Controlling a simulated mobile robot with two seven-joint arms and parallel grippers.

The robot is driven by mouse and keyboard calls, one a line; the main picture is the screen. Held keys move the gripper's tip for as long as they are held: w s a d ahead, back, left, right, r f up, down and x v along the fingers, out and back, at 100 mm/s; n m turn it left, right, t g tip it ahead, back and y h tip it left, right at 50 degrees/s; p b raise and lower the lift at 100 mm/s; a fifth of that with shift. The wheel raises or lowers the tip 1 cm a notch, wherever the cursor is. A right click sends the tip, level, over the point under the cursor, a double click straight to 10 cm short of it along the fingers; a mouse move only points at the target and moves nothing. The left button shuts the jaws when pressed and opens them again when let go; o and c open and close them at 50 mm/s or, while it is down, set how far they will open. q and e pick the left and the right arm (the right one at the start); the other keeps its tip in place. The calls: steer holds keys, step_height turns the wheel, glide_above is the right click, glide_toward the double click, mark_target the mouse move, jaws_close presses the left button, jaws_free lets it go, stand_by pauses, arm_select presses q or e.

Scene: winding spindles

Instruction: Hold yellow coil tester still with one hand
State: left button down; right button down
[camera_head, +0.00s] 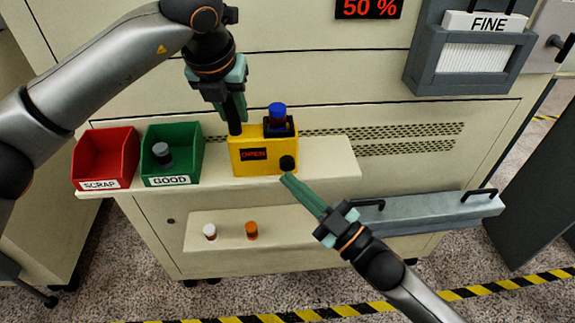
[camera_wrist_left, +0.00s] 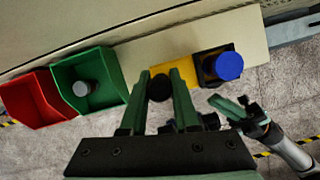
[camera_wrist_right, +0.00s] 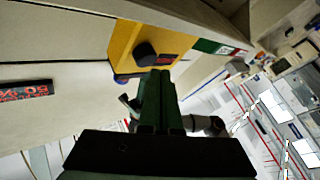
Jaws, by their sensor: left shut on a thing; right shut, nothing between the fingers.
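The yellow coil tester (camera_head: 250,165) stands on the cream shelf, with a small red-lettered display and a black knob (camera_head: 287,163) on its front. A blue-topped coil (camera_head: 277,116) sits upright in the black socket on its top right. My left gripper (camera_head: 235,120) points down and is shut on the tester's black post (camera_wrist_left: 160,88) at its top left. My right gripper (camera_head: 287,178) is shut and empty, its tips just below the knob. In the right wrist view the tips lie close to the knob (camera_wrist_right: 145,52); I cannot tell if they touch.
A red SCRAP bin (camera_head: 106,155) and a green GOOD bin (camera_head: 187,137) holding a grey-topped coil stand left of the tester. A white spool (camera_head: 210,232) and an orange spool (camera_head: 251,231) stand on the lower shelf. A grey drawer (camera_head: 440,212) juts out at right.

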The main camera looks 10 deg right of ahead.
steer(key=shift+s, duration=0.15)
steer(key=s, duration=0.5)
stand_by(0.4)
stand_by(0.5)
arm_select(q)
steer(key=c, duration=0.6)
jaws_free()
